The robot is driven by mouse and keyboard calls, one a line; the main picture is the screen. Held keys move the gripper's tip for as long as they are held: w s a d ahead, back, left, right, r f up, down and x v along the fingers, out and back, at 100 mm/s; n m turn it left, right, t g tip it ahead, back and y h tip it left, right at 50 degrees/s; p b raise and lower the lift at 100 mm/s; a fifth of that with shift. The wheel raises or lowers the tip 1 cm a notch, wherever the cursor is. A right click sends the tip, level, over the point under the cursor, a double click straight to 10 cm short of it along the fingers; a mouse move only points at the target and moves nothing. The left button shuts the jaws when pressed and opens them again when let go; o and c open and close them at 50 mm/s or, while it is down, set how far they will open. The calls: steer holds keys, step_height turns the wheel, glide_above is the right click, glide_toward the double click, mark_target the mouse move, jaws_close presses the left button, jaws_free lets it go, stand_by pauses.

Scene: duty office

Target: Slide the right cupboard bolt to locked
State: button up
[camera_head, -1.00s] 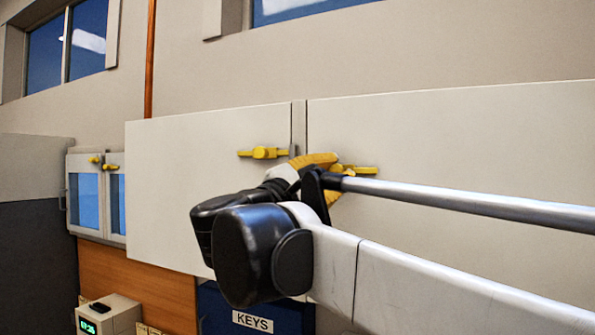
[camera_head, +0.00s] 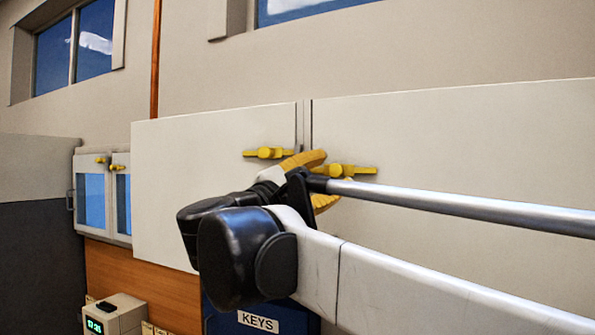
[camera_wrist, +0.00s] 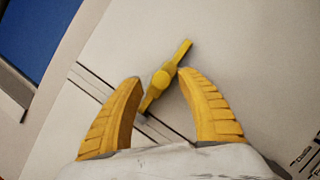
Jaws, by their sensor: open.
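The right cupboard bolt (camera_head: 350,170) is a yellow bar with a round knob on the right white door, beside the gap between the doors. In the wrist view the bolt (camera_wrist: 162,79) lies between my fingertips, its lower end near the door gap. My gripper (camera_head: 322,181) has yellow ribbed fingers and is open in front of the bolt. In the wrist view the open gripper (camera_wrist: 159,78) has one finger on each side of the bolt, with room showing beside the knob. Whether a finger touches it I cannot tell.
A second yellow bolt (camera_head: 268,153) sits on the left white door (camera_head: 190,200). A small window cabinet (camera_head: 103,195) hangs further left. A blue KEYS box (camera_head: 258,321) and a small clock (camera_head: 112,315) are below. The right door's face (camera_head: 470,140) is otherwise clear.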

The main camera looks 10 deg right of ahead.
steer(key=v, duration=1)
steer(key=shift+a, duration=0.4)
steer(key=shift+d+f, duration=0.1)
steer(key=s+d+f+m+g+y+b, duration=0.15)
steer(key=d+f+b, duration=0.4)
steer(key=f, duration=0.95)
steer(key=s+d+f+m+g+y+b, duration=0.1)
steer(key=d+f+m+g+y+b, duration=0.2)
steer(key=f+b, duration=0.75)
steer(key=s+d+f+m+g+y+b, duration=0.1)
steer(key=s+d+f+y+b, duration=0.35)
steer(key=f, duration=1.35)
steer(key=s+f+m+y+b, duration=0.2)
steer(key=f+b, duration=0.4)
steer(key=f, duration=0.7)
steer(key=s+a+f+m+y+b, duration=0.1)
steer(key=f+m+b, duration=0.4)
steer(key=f, duration=0.9)
steer(key=s+a+f+m+y+b, duration=0.1)
steer(key=s+f+m+y+b, duration=0.2)
steer(key=f+b, duration=0.5)
step_height(320, 180, down, 6)
steer(key=shift+s+a+r+m+y, duration=0.1)
steer(key=shift+s+a+m+y, duration=0.2)
steer(key=shift+s+y, duration=0.45)
steer(key=shift+w+g, duration=0.15)
steer(key=shift+g, duration=0.1)
